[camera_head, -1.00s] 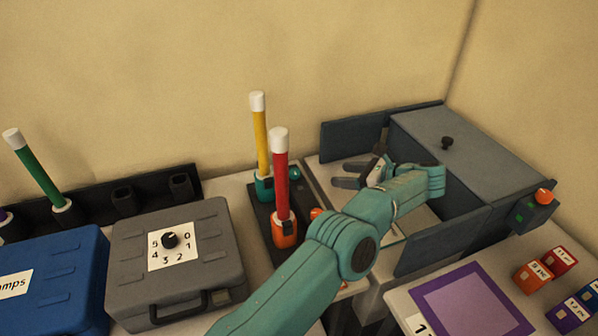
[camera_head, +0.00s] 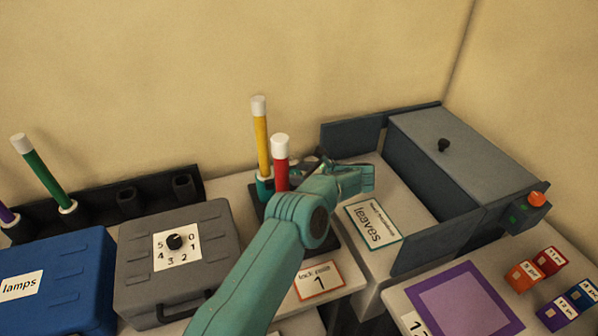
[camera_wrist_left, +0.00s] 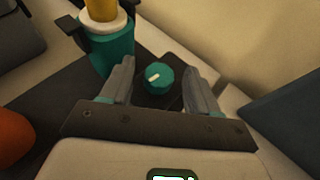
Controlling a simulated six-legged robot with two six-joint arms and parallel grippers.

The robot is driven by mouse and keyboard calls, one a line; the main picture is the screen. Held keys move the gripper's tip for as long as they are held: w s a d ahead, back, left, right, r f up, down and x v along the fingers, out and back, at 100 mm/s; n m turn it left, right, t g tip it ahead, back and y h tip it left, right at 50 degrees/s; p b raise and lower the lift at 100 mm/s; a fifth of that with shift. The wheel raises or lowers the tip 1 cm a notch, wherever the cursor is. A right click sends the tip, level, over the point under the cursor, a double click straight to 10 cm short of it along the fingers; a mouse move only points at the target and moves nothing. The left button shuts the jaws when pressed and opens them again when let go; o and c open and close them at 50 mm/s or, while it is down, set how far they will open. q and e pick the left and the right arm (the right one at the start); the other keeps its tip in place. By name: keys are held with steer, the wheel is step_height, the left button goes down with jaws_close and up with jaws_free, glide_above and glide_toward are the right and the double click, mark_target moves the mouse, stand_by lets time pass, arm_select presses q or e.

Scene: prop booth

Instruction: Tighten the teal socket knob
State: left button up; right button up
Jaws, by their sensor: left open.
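The teal socket knob (camera_wrist_left: 160,78) shows in the left wrist view, with a pale pointer mark on its top. It lies between the two fingers of my left gripper (camera_wrist_left: 158,84), which is open with a gap on each side of the knob. In the head view my left gripper (camera_head: 310,168) is by the lock plate, partly hidden behind the red stick and my own arm; the knob is hidden there. The teal socket (camera_wrist_left: 112,50) beside the knob holds a yellow stick (camera_head: 261,135). A red stick (camera_head: 281,165) stands in front of it. My right gripper is not seen.
A card marked 1 (camera_head: 319,280) lies before the dark plate. An open grey box (camera_head: 470,150) with a leaves card (camera_head: 373,224) is at right. A grey case with a dial (camera_head: 135,270) and a blue lamps case (camera_head: 60,280) are at left.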

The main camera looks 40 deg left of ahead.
arm_select(q)
steer(key=c, duration=1)
steer(key=shift+s+a+f+m+t+b, duration=0.1)
steer(key=shift+s+m+t+b, duration=0.05)
steer(key=shift+m+t+b, duration=1.05)
steer(key=shift+c, duration=0.2)
steer(key=shift+m+t+b, duration=0.3)
steer(key=shift+t+b, duration=0.15)
steer(key=shift+t, duration=0.05)
steer(key=o, duration=1)
steer(key=shift+s, duration=0.1)
steer(key=shift+o, duration=0.2)
steer(key=shift+d, duration=0.35)
steer(key=b+v, duration=0.2)
steer(key=v, duration=1.4)
steer(key=shift+b, duration=0.35)
